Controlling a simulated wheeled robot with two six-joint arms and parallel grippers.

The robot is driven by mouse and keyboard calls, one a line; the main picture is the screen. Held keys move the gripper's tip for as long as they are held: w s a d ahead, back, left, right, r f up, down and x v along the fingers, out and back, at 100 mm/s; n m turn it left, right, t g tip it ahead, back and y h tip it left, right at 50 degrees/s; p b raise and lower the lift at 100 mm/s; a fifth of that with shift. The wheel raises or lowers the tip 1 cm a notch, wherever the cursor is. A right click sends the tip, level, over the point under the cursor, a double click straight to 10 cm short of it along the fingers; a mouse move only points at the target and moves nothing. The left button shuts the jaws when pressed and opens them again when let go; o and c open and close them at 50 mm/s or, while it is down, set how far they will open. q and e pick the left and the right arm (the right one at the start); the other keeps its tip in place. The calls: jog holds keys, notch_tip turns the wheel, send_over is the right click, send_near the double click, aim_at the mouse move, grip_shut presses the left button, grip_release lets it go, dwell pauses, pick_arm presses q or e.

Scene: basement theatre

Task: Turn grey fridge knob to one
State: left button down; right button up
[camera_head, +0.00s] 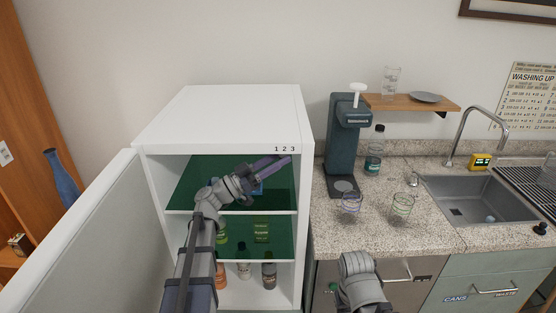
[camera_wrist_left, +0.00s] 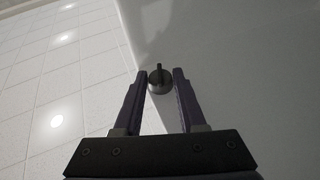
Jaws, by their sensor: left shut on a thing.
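The white fridge (camera_head: 222,118) stands open, with its door (camera_head: 85,235) swung out to the left. The numbers 1 2 3 (camera_head: 284,149) are printed on its top front edge. My left gripper (camera_head: 284,160) reaches up to just below the numbers. In the left wrist view, the grey knob (camera_wrist_left: 160,78), round with a raised ridge, sits between the tips of my left gripper (camera_wrist_left: 160,75), which is shut on it. The ridge points up in that view. In the head view the knob is hidden at the fingertips, so I cannot tell which number it points to.
Bottles and packages stand on the fridge's dark green shelves (camera_head: 240,235). To the right, a speckled counter (camera_head: 430,232) holds a dark drink machine (camera_head: 342,140), two glasses, a bottle and a sink (camera_head: 480,200). My right arm shows at the bottom, in front of the counter.

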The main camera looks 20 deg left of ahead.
pick_arm(q)
jog(key=shift+w, duration=0.1)
jog(key=shift+w+a+m+g+h, duration=0.15)
jog(key=shift+m+g+h, duration=0.9)
jog(key=shift+g, duration=1.2)
jog(key=shift+w+m+g+h, duration=0.25)
jog(key=shift+m+g+h, duration=0.3)
jog(key=shift+m+g, duration=1.25)
jog(key=shift+w+a+m+g+h, duration=0.15)
jog(key=shift+m+g+h, duration=0.7)
jog(key=shift+g, duration=1.8)
jog(key=shift+d+m+g, duration=0.1)
jog(key=shift+m+g, duration=0.2)
jog(key=shift+g, duration=0.3)
jog(key=c, duration=0.5)
grip_release()
jog(key=shift+s, duration=0.1)
